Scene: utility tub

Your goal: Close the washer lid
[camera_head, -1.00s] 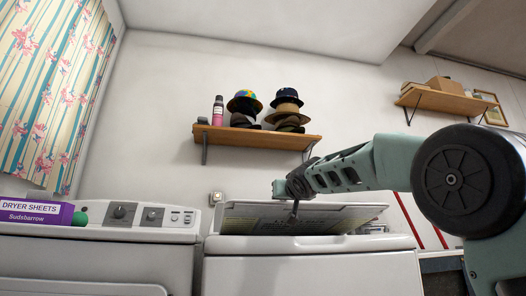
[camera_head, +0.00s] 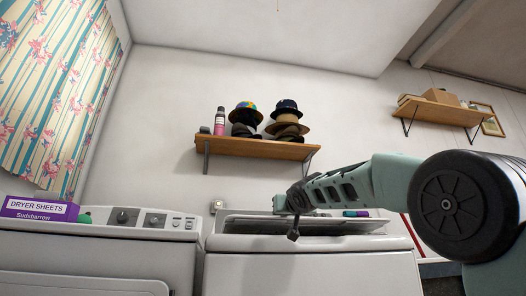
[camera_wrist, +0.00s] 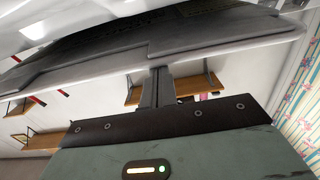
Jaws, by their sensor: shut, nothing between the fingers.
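The white washer (camera_head: 312,275) stands at the lower middle right in the head view. Its lid (camera_head: 345,227) is partly open, at a shallow tilt, with a narrow band of its grey face showing above the washer's front rim. My gripper (camera_head: 293,235) is at the lid's left-middle part, pointing down, its fingers shut and empty. In the wrist view, the shut fingers (camera_wrist: 158,74) reach the edge of the lid (camera_wrist: 215,48), which spans the upper picture. I cannot tell whether they press on it. The washer's opening is hidden from the head camera.
A dryer (camera_head: 100,255) stands left of the washer, with a purple dryer sheets box (camera_head: 38,209) on it. A shelf with hats (camera_head: 255,148) hangs above. Another shelf (camera_head: 440,109) is at right. Small coloured items (camera_head: 355,213) show behind the lid.

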